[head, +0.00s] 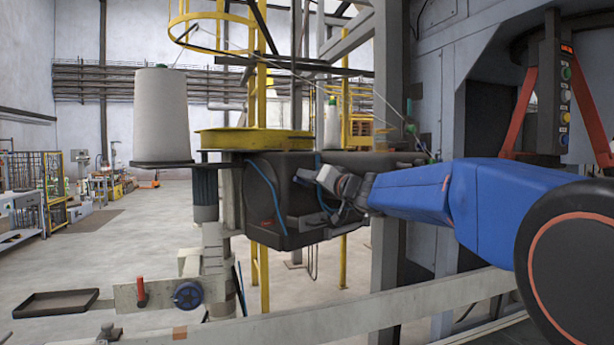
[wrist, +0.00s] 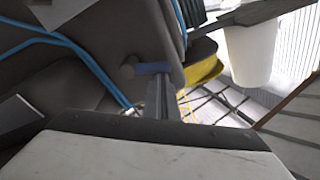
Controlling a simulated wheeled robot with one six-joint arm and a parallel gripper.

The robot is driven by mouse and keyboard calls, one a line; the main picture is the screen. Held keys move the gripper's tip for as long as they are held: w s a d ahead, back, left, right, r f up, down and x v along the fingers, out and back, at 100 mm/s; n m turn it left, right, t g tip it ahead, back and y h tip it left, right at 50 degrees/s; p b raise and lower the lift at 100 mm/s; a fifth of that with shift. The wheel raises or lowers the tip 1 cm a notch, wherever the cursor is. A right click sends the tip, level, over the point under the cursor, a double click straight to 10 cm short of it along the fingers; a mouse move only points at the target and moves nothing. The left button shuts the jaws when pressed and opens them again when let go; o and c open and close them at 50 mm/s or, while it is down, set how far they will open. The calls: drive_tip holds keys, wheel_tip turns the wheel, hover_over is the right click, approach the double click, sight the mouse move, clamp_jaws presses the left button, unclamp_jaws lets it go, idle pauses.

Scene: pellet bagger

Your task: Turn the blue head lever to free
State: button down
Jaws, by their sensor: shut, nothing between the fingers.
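The dark sewing-head housing (head: 283,172) stands at the middle of the head view. A short blue lever (wrist: 153,68) with a dark round pivot at its left end shows on the dark housing in the wrist view. I cannot pick the lever out in the head view, where my gripper covers part of the housing. My gripper (head: 322,178) is at the front of the housing. In the wrist view its narrow fingers (wrist: 161,98) are shut and empty, with their tips just below the blue lever. I cannot tell whether they touch it.
Thin blue hoses (head: 267,180) run over the housing. A white thread cone (head: 161,115) stands on a dark plate at left, beside a yellow wheel (head: 250,139).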

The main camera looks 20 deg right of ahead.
drive_tip(key=shift+f, duration=0.1)
idle(0.4)
drive_tip(key=v, duration=1.7)
drive_tip(key=shift+s, duration=0.2)
